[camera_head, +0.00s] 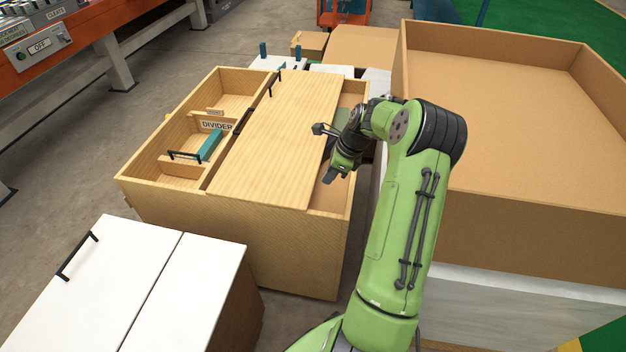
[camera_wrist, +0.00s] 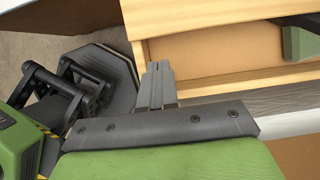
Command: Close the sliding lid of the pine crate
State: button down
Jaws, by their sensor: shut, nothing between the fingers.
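The pine crate (camera_head: 240,240) stands left of my arm in the head view. Its flat wooden lid (camera_head: 272,140) covers the middle, leaving a wide opening on the left and a narrow one on the right. A black handle (camera_head: 243,121) is at the lid's left edge. My gripper (camera_head: 337,174) is shut and empty, by the right opening, pointing down. In the wrist view, the shut fingers (camera_wrist: 157,72) appear in front of a corner of the crate's rim (camera_wrist: 205,86); contact cannot be told.
A large open cardboard box (camera_head: 520,180) stands close on the right. A white-topped cabinet (camera_head: 130,280) is at front left. Bare floor lies at left.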

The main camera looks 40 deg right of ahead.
jog(key=b+x, duration=0.2)
jog(key=x, duration=0.6)
jog(key=shift+f+b, duration=0.2)
jog(key=shift+b, duration=0.1)
jog(key=shift+w, duration=0.15)
